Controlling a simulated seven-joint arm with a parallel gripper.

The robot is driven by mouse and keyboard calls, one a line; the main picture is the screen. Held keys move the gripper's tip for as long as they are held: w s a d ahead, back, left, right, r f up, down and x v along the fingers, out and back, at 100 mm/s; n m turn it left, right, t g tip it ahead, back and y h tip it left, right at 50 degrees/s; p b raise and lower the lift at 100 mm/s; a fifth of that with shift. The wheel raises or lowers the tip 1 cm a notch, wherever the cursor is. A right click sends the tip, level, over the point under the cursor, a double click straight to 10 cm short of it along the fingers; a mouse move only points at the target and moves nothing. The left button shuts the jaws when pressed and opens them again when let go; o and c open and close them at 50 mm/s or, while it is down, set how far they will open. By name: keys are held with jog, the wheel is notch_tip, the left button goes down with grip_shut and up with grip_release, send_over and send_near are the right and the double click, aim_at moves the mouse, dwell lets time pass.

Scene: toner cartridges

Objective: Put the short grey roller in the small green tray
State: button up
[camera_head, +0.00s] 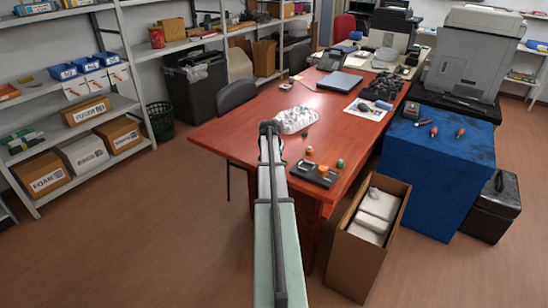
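My arm reaches up from the bottom of the head view over the near end of a red-brown table (235,130). Its fingers cannot be made out; the arm's own links hide that end. I cannot pick out a short grey roller or a small green tray with certainty. A small dark tray or block (313,174) lies near the table's front right corner. An orange piece (323,170) and a green round piece (340,163) are on or beside it. The part of the table behind my arm is hidden.
A crumpled whitish bundle (295,119) lies beyond my arm. A laptop (340,80) and dark parts (382,87) lie farther back. An open cardboard box (350,262) and a blue-covered stand (435,165) are at right. Shelves (122,103) line the left; the table's left side is clear.

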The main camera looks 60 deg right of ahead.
dwell(0.3)
jog(key=o, duration=1.2)
jog(key=shift+r, duration=2.1)
